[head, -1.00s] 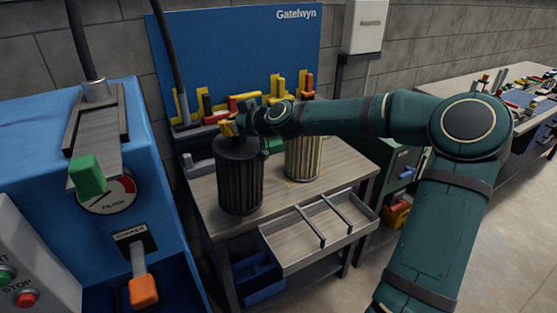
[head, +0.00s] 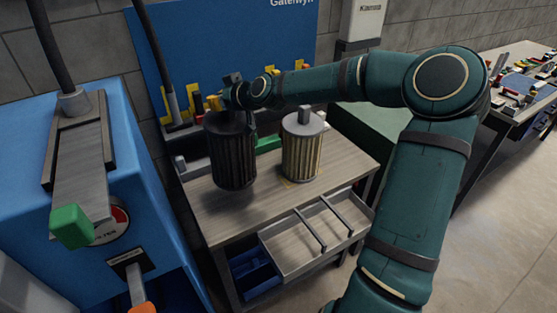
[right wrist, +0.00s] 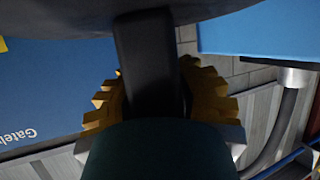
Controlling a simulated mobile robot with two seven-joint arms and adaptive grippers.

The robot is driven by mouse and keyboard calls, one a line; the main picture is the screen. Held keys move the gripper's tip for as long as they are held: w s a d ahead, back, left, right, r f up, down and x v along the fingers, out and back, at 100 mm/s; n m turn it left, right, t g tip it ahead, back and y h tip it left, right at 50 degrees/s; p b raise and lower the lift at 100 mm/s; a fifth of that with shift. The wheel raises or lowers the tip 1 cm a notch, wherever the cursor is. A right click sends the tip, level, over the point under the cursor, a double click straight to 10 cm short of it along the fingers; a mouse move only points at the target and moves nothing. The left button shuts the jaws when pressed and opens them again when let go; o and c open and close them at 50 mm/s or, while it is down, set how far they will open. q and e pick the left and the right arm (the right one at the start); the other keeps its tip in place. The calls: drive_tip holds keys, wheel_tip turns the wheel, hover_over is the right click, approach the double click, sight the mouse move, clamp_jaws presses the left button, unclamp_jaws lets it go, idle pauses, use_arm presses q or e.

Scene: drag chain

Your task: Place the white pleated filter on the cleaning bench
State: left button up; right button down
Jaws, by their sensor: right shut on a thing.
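A dark grey pleated filter (head: 231,155) hangs or stands at the left of the wooden bench (head: 340,160). I cannot tell whether its base touches the top. My right gripper (head: 222,103) is at its top, shut on its handle. In the right wrist view, the yellow toothed fingers of the gripper (right wrist: 160,100) lie on either side of the dark handle (right wrist: 148,55). A cream pleated filter (head: 302,150) with a grey top knob stands upright on the bench, to the right of the dark one and apart from it. My left gripper is out of view.
A shallow tray (head: 290,262) with two bars sits at the bench front. A blue bin (head: 258,278) is below. A blue machine (head: 115,140) with a green-handled slide (head: 71,226) stands at left. A blue tool board (head: 230,45) is behind.

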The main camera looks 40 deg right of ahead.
drive_tip(key=p, duration=0.3)
drive_tip(key=shift+w+a+r+p, duration=0.25)
drive_tip(key=shift+w+r+p, duration=0.1)
drive_tip(key=shift+p, duration=0.05)
drive_tip(key=shift+a+f+p, duration=0.1)
drive_tip(key=shift+f+p, duration=0.05)
drive_tip(key=shift+p, duration=0.35)
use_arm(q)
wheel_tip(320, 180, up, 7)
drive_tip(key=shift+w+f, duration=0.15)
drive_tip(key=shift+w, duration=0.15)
use_arm(e)
wheel_tip(320, 180, down, 10)
drive_tip(key=shift+f, duration=0.2)
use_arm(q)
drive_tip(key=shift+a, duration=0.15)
use_arm(e)
drive_tip(key=shift+f, duration=0.1)
drive_tip(key=c, duration=0.9)
unclamp_jaws()
drive_tip(key=shift+f, duration=0.1)
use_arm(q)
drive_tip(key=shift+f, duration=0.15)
